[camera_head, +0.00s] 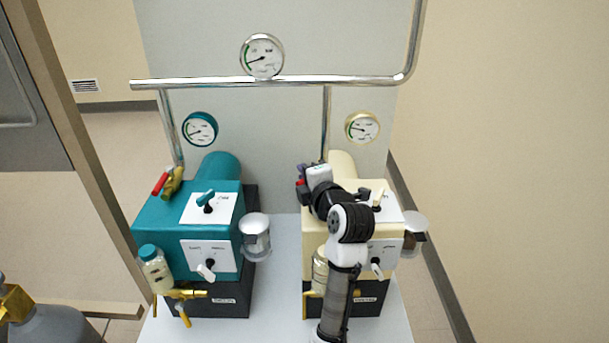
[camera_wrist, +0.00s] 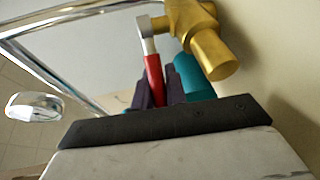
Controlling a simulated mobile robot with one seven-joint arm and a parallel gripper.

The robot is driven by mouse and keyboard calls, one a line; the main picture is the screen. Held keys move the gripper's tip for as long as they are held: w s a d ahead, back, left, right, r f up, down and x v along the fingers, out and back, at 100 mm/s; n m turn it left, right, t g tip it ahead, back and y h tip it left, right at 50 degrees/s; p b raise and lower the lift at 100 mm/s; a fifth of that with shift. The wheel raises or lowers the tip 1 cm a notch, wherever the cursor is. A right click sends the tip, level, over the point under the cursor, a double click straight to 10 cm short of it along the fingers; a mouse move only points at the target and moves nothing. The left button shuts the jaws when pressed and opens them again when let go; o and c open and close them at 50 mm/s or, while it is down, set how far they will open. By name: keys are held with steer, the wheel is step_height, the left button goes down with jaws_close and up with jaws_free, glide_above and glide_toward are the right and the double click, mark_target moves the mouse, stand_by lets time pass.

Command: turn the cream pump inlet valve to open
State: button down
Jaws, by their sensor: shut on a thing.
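The cream pump (camera_head: 312,234) stands at the right of the bench, partly hidden behind my arm. Its inlet valve has a brass body (camera_wrist: 205,45) and a red lever (camera_wrist: 154,76) in the wrist view. In the head view my gripper (camera_head: 301,172) is at the pump's back left, with a bit of red showing at it; the brass body is hidden there. In the wrist view the dark purple fingers of my gripper (camera_wrist: 158,88) are on both sides of the red lever, shut on it. How far the valve is turned I cannot tell.
A teal pump (camera_head: 155,216) stands to the left, with its own red-levered valve (camera_head: 162,183). A chrome pipe (camera_head: 330,80) with gauges runs above both pumps. A clear-lidded cup (camera_head: 412,222) juts from the cream pump's right side. White bench (camera_head: 277,290) shows between the pumps.

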steer(key=shift+s, duration=0.1)
stand_by(0.4)
steer(key=c, duration=1.4)
jaws_free()
steer(key=shift+c, duration=0.2)
steer(key=shift+d, duration=0.1)
steer(key=b+v, duration=0.2)
steer(key=v, duration=1.1)
steer(key=shift+s+d+b, duration=0.25)
steer(key=shift+b, duration=0.15)
steer(key=shift+r, duration=0.1)
steer(key=shift+c, duration=0.2)
